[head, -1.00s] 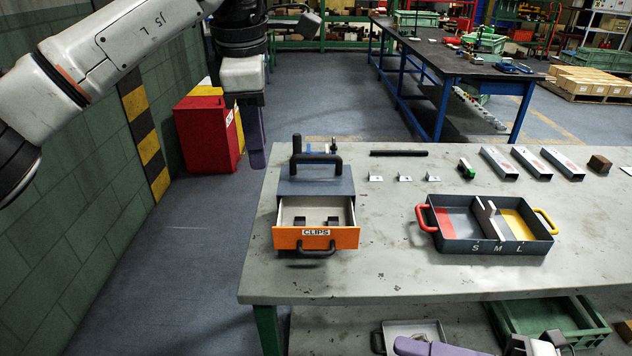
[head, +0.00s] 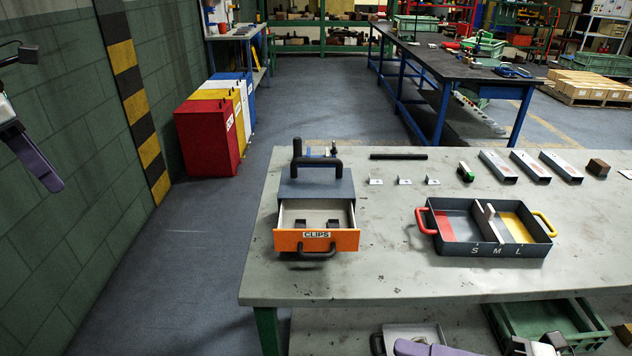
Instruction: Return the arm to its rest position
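My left gripper (head: 36,162) hangs at the far left edge of the head view, in front of the green wall and well away from the table. Only one purple finger side shows, so its opening cannot be told; I see nothing held in it. My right arm shows at the bottom edge as a purple part (head: 428,348), largely cut off by the frame; its fingertips cannot be made out.
An orange-fronted CLIPS drawer (head: 284,240) stands open on the grey table (head: 390,283). An S M L tray (head: 460,247), brackets, bars and blocks lie to its right. Coloured bins (head: 205,140) stand by the wall (head: 60,230). The floor left of the table is clear.

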